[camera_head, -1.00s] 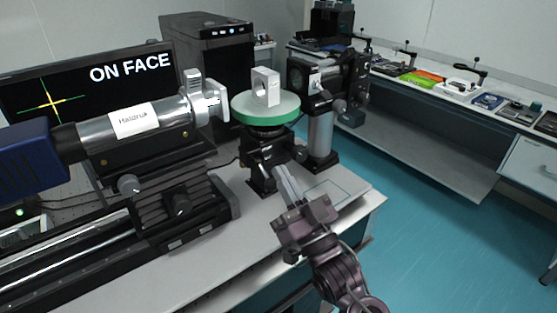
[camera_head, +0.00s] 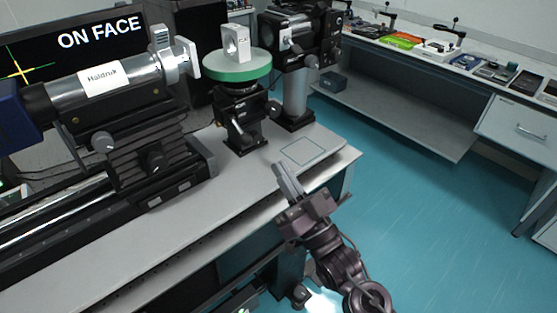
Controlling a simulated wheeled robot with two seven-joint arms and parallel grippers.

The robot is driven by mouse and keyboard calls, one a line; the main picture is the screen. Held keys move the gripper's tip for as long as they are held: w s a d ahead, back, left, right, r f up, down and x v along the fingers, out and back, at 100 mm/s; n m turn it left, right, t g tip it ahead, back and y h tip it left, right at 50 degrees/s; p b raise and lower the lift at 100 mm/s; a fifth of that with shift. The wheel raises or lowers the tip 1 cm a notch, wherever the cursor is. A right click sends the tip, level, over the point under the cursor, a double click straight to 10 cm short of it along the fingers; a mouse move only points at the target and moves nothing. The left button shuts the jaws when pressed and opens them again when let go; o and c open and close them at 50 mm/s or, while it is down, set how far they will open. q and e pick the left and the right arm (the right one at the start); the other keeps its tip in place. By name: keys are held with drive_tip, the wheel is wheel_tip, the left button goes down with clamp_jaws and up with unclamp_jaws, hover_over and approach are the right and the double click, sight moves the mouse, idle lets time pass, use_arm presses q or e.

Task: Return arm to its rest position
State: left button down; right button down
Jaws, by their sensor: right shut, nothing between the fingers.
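My right gripper (camera_head: 286,178) is shut and empty, at the front edge of the optical table (camera_head: 225,190). Its fingers point up and to the left, just below a marked square outline (camera_head: 303,151) on the table top. The fingers hold nothing, and I cannot tell how high they are above the table. My left gripper does not show.
A round green-rimmed stage (camera_head: 237,72) carries a white block with a hole (camera_head: 236,44). A silver tube instrument (camera_head: 103,83) stands at the left, near a monitor reading "ON FACE" (camera_head: 100,37). A side bench (camera_head: 460,75) holds tools. The blue floor (camera_head: 420,220) is clear.

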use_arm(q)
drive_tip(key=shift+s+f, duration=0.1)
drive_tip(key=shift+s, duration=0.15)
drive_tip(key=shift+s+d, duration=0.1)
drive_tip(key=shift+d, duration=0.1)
